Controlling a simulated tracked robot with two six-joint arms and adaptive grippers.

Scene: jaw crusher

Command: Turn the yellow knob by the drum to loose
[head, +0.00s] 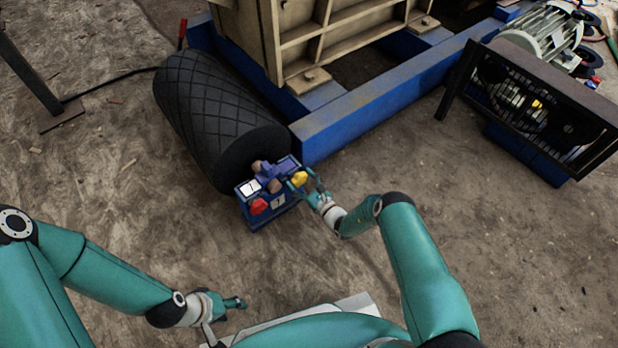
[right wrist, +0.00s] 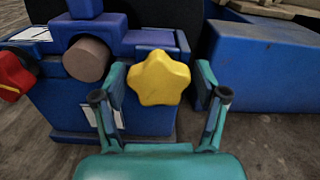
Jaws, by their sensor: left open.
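The yellow star-shaped knob (head: 299,179) is on the right side of a small blue box (head: 265,208) by the black drum (head: 221,121). In the right wrist view the knob (right wrist: 159,78) sits between the two spread fingers of my right gripper (right wrist: 162,88), with gaps on both sides. My right gripper (head: 310,184) is open at the knob in the head view. My left gripper (head: 236,303) is open and empty, low over the ground, well away from the box. I cannot read the knob's setting.
A red knob (head: 259,206) and a brown round knob (right wrist: 87,60) are on the same box, left of the yellow one. A blue beam (head: 385,90) runs behind it to the right. A caged machine (head: 535,105) stands at far right. The dirt in front is clear.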

